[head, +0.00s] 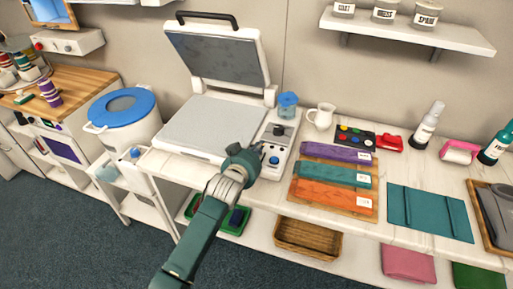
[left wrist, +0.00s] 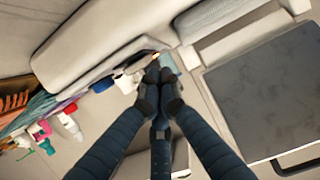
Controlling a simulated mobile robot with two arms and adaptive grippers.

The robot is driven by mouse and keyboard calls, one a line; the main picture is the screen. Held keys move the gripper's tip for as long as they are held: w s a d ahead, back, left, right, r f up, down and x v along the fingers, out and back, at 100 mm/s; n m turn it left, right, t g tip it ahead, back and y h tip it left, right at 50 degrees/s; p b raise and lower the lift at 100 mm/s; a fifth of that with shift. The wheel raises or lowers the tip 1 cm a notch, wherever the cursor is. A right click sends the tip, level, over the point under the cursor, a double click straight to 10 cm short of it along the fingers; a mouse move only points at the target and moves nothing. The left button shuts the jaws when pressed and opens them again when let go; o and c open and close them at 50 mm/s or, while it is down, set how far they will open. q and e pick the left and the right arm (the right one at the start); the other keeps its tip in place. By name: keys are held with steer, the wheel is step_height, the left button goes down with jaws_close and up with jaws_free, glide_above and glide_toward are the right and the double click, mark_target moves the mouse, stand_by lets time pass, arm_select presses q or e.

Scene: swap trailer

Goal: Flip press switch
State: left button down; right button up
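The heat press (head: 205,125) stands on the white counter, its hinged upper plate (head: 218,55) raised. Its control panel (head: 270,170) runs along the right side, with a dark knob (head: 279,130) and a blue button (head: 273,160). I cannot tell which control is the switch. My left gripper (head: 256,155) is over the panel's left edge, close to the blue button, and covers part of the panel. In the left wrist view my left gripper (left wrist: 160,74) has its dark fingertips together with nothing visible between them; contact with the panel cannot be told. My right gripper is not in view.
Right of the press are a white pitcher (head: 320,116), a paint palette (head: 355,137), folded purple, teal and orange cloths (head: 333,172), and bottles (head: 428,125). A blue-lidded bucket (head: 123,107) stands left. A wall shelf (head: 410,31) hangs above the counter.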

arm_select(q)
steer(key=r+p, duration=0.2)
steer(key=r, duration=0.1)
steer(key=r+p, duration=0.1)
steer(key=shift+w+r+p, duration=0.15)
steer(key=shift+w+p, duration=0.15)
steer(key=shift+w, duration=0.05)
steer(key=b+v, duration=0.2)
steer(key=v, duration=0.8)
steer(key=shift+d, duration=0.1)
